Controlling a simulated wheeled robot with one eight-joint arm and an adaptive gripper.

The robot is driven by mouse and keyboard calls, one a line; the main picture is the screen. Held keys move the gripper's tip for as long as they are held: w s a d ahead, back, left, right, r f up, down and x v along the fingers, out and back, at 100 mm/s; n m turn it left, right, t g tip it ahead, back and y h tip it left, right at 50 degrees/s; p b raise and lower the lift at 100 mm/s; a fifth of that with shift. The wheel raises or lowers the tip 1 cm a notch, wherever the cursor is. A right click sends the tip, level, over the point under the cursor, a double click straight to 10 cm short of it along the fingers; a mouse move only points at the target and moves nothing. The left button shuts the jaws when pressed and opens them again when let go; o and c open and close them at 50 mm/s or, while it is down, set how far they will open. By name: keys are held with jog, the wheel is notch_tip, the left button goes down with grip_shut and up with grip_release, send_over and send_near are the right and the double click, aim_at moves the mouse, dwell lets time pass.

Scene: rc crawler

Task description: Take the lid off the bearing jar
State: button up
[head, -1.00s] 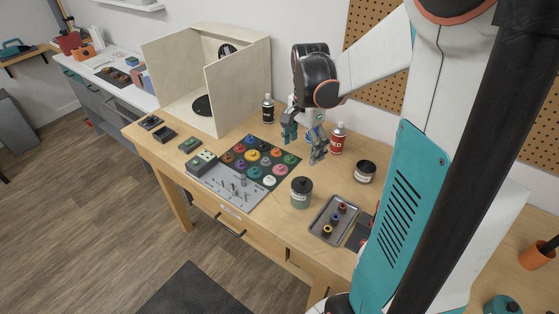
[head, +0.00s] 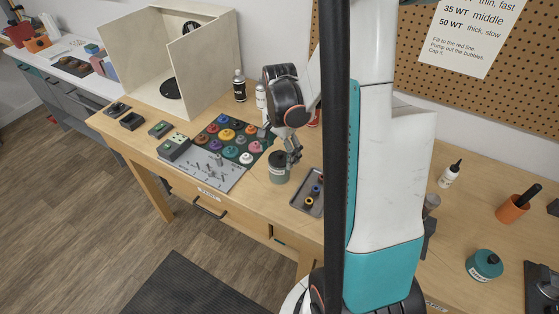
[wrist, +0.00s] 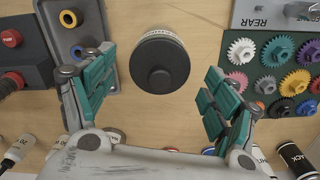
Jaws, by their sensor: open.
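A jar with a round black lid and a raised knob (wrist: 160,68) shows in the wrist view, top centre, between and beyond my spread fingers. In the head view the same jar, with a grey-green body (head: 279,171), stands on the wooden bench beside the gear mat, its top partly hidden by my gripper. My gripper (head: 290,152) is above it. In the wrist view my gripper (wrist: 160,92) is open, with teal pads on both sides and nothing held between them. Whether a fingertip touches the lid cannot be told.
A grey tray (head: 307,193) with small coloured rings lies just right of the jar. A dark mat of coloured gears (wrist: 277,72) lies on its other side. A box with a red button (wrist: 14,60) shows in the wrist view. Bottles (head: 239,86) stand behind.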

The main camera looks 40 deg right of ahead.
jog(key=shift+f, duration=0.3)
jog(key=c, duration=1)
jog(key=shift+o, duration=0.2)
jog(key=shift+r, duration=0.15)
